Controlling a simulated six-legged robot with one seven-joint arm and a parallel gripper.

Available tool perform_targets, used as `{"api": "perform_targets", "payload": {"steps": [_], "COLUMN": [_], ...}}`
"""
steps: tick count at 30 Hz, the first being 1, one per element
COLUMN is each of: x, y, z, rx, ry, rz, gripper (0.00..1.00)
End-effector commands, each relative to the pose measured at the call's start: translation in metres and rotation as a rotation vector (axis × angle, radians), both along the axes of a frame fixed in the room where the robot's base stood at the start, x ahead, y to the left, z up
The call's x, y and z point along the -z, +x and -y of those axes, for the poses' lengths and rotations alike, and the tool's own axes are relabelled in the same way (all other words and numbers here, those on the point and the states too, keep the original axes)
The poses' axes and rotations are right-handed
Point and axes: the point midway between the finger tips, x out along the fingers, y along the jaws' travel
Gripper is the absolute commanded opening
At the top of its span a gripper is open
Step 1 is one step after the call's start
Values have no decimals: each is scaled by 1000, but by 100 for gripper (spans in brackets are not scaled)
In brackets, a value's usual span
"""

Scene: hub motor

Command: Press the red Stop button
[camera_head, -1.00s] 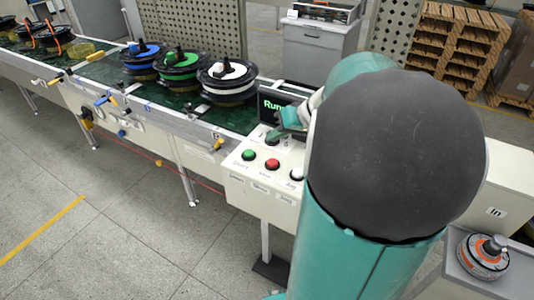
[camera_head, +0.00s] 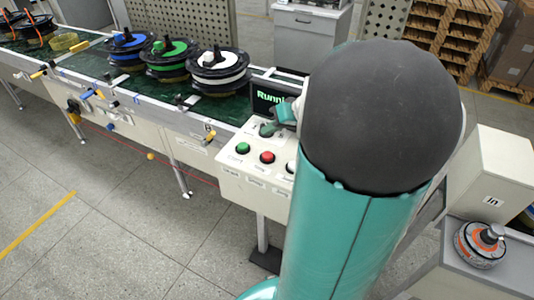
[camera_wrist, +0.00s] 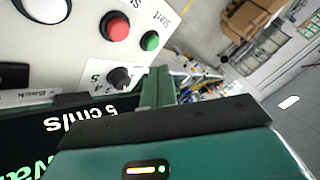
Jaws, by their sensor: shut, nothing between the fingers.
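The red button (camera_head: 267,157) is a round red cap on the sloped white control panel (camera_head: 230,183), between a green button (camera_head: 243,148) and a white button (camera_head: 291,166). It also shows in the wrist view (camera_wrist: 115,26), upper left, unobstructed. My gripper (camera_head: 268,130) is shut and empty, behind the red button, near the dark knob of the panel and below the display. In the wrist view, the teal fingers (camera_wrist: 157,88) lie to the right of the dark knob (camera_wrist: 119,77), apart from the red button. My arm covers the panel's right side.
A display (camera_head: 270,97) reading "Runni..." stands behind the panel. A conveyor (camera_head: 115,75) runs left with black spools topped blue (camera_head: 128,40), green (camera_head: 166,48) and white (camera_head: 218,64). An orange-and-grey hub (camera_head: 480,245) sits at right. Floor in front is clear.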

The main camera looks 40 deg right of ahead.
Motion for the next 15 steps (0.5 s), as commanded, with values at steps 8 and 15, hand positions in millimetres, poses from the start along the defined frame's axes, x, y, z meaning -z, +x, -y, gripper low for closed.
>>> {"api": "perform_targets", "payload": {"steps": [8,15], "x": [38,59], "y": [2,2], "z": [1,1], "rx": [2,1], "ry": [3,1], "rz": [-2,-1], "gripper": [0,0]}}
